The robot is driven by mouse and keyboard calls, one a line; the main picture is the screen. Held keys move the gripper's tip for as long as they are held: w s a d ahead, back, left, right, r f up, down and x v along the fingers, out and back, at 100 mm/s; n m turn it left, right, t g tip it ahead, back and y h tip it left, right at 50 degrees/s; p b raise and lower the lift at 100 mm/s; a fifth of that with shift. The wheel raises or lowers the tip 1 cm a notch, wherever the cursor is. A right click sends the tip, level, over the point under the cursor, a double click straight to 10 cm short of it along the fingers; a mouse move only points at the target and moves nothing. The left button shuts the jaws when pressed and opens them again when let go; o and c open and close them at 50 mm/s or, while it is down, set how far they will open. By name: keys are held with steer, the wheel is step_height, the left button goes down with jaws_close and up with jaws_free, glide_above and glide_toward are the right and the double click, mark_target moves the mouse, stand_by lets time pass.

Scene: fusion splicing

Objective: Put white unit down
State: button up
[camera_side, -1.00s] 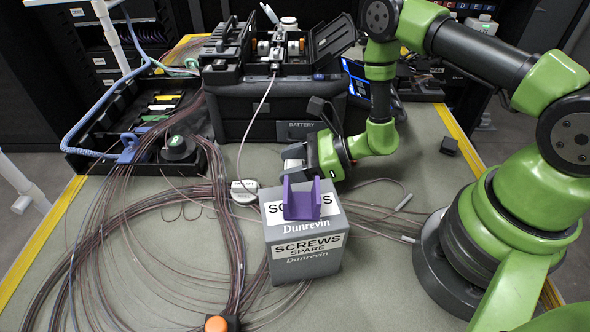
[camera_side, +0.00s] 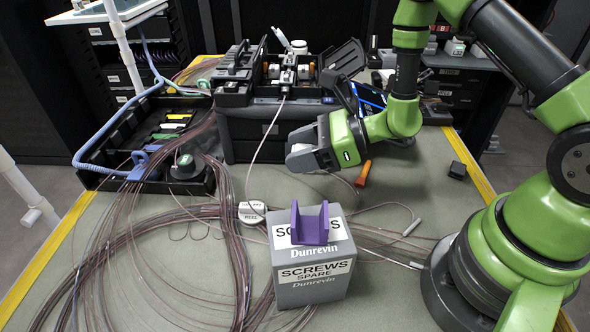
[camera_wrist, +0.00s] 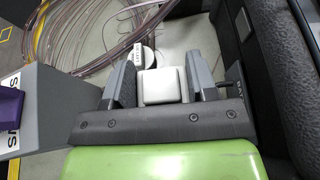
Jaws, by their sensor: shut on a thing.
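A small white unit (camera_wrist: 165,86) with a rounded square face sits between the two grey fingers of my gripper (camera_wrist: 162,88) in the wrist view. My gripper is shut on it. In the side view my gripper (camera_side: 304,150) is in front of the black splicer case and behind the purple holder, above the table. Only a pale part of the white unit (camera_side: 301,148) shows there between the fingers.
A grey screws box (camera_side: 312,285) carries a purple U-shaped holder (camera_side: 310,226). A labelled white piece (camera_side: 252,212) lies among cables left of it. An orange-handled tool (camera_side: 363,173) lies right of my gripper. The black splicer case (camera_side: 245,135) stands behind.

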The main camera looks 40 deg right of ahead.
steer(key=shift+r, duration=0.5)
steer(key=w+a+n+g+y, duration=0.25)
steer(key=a+n+g, duration=0.25)
steer(key=a, duration=1)
steer(key=n+g+y, duration=0.1)
steer(key=n+g, duration=0.3)
steer(key=g, duration=0.1)
glide_above(170, 299)
step_height(170, 299, down, 5)
steer(key=shift+f, duration=2.4)
steer(key=shift+f, duration=0.1)
steer(key=o, duration=1)
